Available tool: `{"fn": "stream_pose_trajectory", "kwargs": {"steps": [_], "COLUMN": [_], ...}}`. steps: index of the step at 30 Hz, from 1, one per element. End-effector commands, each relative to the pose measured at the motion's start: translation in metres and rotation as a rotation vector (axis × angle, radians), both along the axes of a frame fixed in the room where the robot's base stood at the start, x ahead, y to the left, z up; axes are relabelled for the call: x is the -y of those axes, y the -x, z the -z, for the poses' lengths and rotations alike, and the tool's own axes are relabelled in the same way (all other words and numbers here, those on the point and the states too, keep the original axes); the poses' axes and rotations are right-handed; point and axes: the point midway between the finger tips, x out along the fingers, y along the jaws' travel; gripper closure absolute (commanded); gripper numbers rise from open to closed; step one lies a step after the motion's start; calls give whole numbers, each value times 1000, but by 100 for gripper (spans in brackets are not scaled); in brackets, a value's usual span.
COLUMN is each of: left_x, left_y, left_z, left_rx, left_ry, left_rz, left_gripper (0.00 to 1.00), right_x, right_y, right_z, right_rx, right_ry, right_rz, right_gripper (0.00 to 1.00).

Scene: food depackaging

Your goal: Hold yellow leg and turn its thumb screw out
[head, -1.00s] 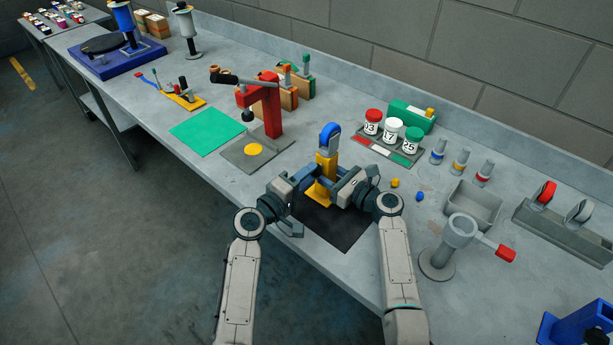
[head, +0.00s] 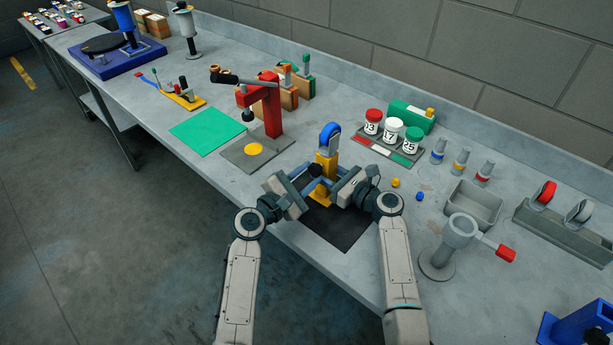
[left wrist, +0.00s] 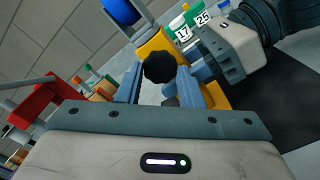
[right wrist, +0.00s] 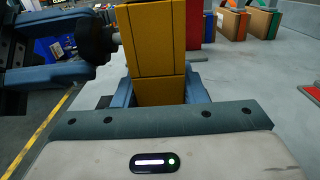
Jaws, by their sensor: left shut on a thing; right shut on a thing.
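The yellow leg (head: 327,163) stands upright on the black mat (head: 345,231), with a blue wheel (head: 330,134) at its top. The black thumb screw (left wrist: 159,67) is on the leg's side. My left gripper (head: 312,180) is shut on the screw's knob, its fingers on either side of it. In the right wrist view, a short grey shank (right wrist: 116,38) shows between the knob (right wrist: 93,40) and the leg (right wrist: 155,40). My right gripper (head: 336,186) is shut on the lower leg; its fingertips are partly hidden behind the leg.
A red press (head: 270,105) stands behind to the left. Numbered jars (head: 393,130) on a striped tray are behind to the right. A small yellow piece (head: 395,183) and a small blue piece (head: 420,197) lie right of my right gripper. A grey bin (head: 473,206) is farther right.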

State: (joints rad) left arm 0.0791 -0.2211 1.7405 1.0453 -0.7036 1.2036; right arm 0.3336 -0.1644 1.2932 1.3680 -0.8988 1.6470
Motion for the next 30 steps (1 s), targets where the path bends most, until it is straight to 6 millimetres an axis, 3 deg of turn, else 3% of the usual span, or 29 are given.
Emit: {"fn": "stream_pose_trajectory", "kwargs": {"steps": [30], "left_x": [0], "left_y": [0], "left_z": [1], "left_rx": [-506], "left_ry": [695], "left_rz": [-3], "left_gripper": [89], "right_x": [1], "right_y": [0], "right_z": [0], "right_rx": [1], "right_ry": [1], "right_rz": [1], "right_gripper": [99]}}
